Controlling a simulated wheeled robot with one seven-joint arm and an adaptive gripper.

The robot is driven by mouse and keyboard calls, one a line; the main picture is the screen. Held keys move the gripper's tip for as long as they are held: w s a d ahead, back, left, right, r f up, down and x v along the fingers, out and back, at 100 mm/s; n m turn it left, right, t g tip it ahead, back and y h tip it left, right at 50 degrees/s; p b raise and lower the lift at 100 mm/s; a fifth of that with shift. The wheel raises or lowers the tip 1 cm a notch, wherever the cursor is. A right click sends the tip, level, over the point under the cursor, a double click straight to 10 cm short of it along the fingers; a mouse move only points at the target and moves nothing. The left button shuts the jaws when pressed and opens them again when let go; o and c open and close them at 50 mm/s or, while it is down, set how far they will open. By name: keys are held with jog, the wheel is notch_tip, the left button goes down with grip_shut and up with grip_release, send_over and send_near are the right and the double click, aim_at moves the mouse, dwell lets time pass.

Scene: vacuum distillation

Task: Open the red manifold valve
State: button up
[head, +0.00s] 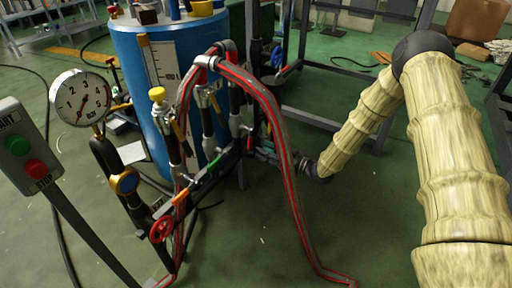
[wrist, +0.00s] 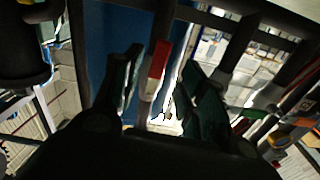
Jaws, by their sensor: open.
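The red manifold valve handle (head: 250,143) is a small red lever at the far right end of the dark slanted manifold (head: 232,158) in the head view. In the wrist view the red handle (wrist: 158,60) stands between my two dark fingers. My gripper (wrist: 160,72) is open, with a finger on each side of the handle and visible gaps. In the head view my gripper (head: 266,150) is at the manifold's right end, partly hidden by the red-striped hose. Whether a finger touches the handle cannot be told.
A green handle (head: 213,165) and an orange handle (head: 180,198) sit along the same manifold. A red-striped hose (head: 283,150) arches in front. A blue tank (head: 170,75) stands behind. A pressure gauge (head: 80,98) and a start/stop box (head: 28,146) are at left.

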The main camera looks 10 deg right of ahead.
jog(key=shift+v, duration=2.5)
jog(key=s+a+f+m+g+h, duration=0.2)
jog(key=s+f+m+g+h, duration=0.15)
jog(key=s+f, duration=0.65)
jog(key=s+a+f+m+g+h, duration=0.25)
jog(key=s+f+h, duration=0.25)
jog(key=s+f, duration=0.45)
jog(key=s+d+f+m+g+h+p, duration=0.1)
jog(key=s+d+m+g+h, duration=0.15)
jog(key=s, duration=1.15)
jog(key=s+d+f+m+g+h+p, duration=0.15)
jog(key=s+g, duration=0.25)
jog(key=s, duration=1.1)
notch_tip(320, 180, up, 38)
jog(key=w+n+p, duration=0.1)
jog(key=p, duration=3.6)
jog(key=shift+d+h, duration=0.25)
jog(key=shift+h, duration=0.1)
jog(key=shift+r, duration=0.1)
jog(key=shift+c, duration=0.6)
